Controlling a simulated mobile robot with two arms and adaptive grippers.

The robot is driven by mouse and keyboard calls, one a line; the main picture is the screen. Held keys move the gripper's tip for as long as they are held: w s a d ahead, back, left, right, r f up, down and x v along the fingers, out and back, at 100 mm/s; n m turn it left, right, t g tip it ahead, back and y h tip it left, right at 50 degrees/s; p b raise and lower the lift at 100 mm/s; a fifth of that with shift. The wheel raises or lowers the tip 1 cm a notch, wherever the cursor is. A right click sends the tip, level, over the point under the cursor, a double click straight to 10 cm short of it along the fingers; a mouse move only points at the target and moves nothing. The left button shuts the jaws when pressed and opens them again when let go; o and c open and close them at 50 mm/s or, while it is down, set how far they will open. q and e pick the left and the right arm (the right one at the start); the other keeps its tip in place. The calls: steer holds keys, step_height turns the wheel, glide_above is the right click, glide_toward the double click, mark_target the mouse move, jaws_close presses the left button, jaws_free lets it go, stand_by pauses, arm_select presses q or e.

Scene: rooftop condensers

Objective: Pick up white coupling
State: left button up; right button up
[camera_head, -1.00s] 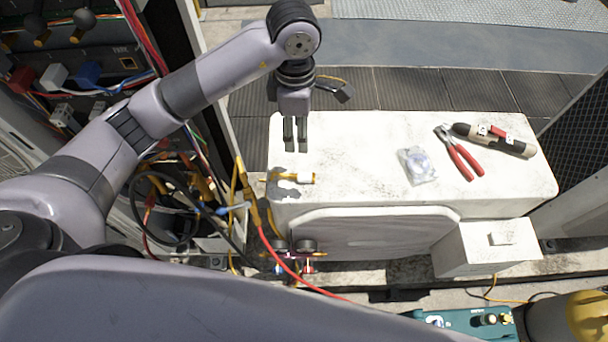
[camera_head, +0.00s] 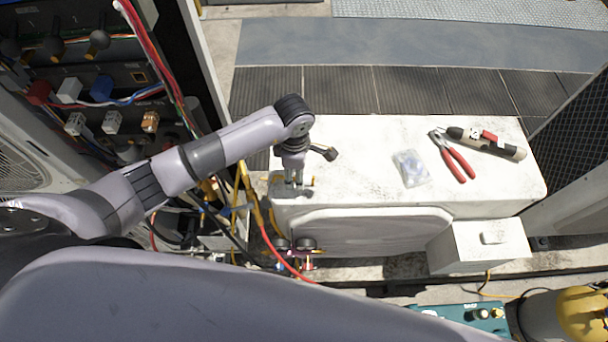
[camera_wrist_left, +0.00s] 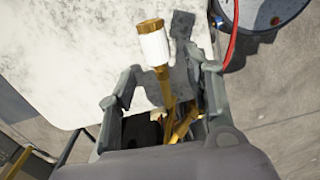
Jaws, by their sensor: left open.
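The white coupling (camera_wrist_left: 155,48) has a white middle and brass ends and lies on the white top of the condenser unit (camera_head: 350,150). In the wrist view it lies lengthwise, its near part reaching between the open fingers of my left gripper (camera_wrist_left: 162,78). I cannot tell whether either finger touches it. In the head view my left gripper (camera_head: 293,186) points down over the coupling at the top's near left corner and hides most of it. My right gripper is not in view.
A clear packet (camera_head: 411,168), red-handled pliers (camera_head: 452,157) and a dark and tan tool (camera_head: 487,143) lie further right on the top. Hoses and a gauge set (camera_head: 296,244) hang at the front left. An open wiring cabinet (camera_head: 100,85) stands at left.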

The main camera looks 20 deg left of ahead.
arm_select(q)
steer(key=shift+f, duration=1.05)
jaws_close()
